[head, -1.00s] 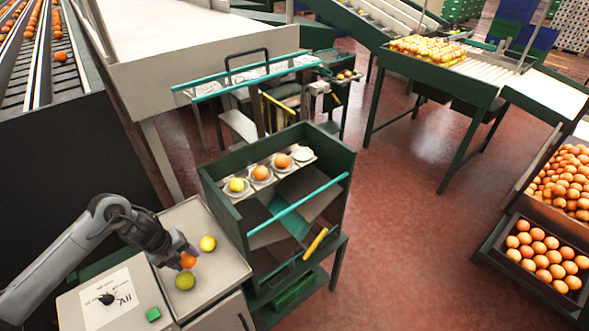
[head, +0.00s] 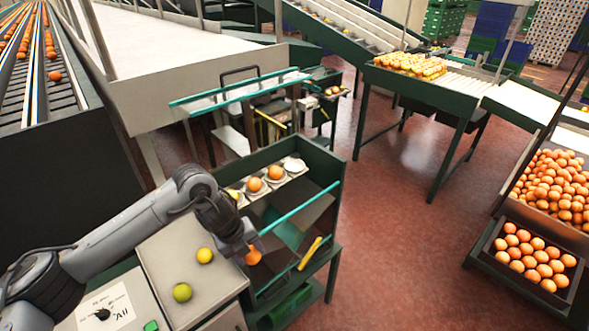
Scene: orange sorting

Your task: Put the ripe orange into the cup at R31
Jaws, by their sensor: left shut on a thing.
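My left gripper (head: 246,247) is shut on an orange fruit (head: 253,257), the ripe orange. It holds it in the air beside the left side of the green-framed stand. At the stand's back a white strip of cups (head: 254,191) holds a yellow fruit (head: 235,194) at the left, partly hidden by my arm, and two oranges, (head: 254,185) and (head: 275,172). The rightmost cup (head: 294,165) looks empty. I cannot read an R31 label. A yellow fruit (head: 205,255) and a green-yellow fruit (head: 182,292) lie on the grey table top. My right gripper is not in view.
The grey table (head: 160,256) has a control panel with a green button (head: 151,326) at front left. A teal bar (head: 300,221) crosses the stand's front above slanted chutes. A crate of oranges (head: 497,262) stands at right. Red floor between is clear.

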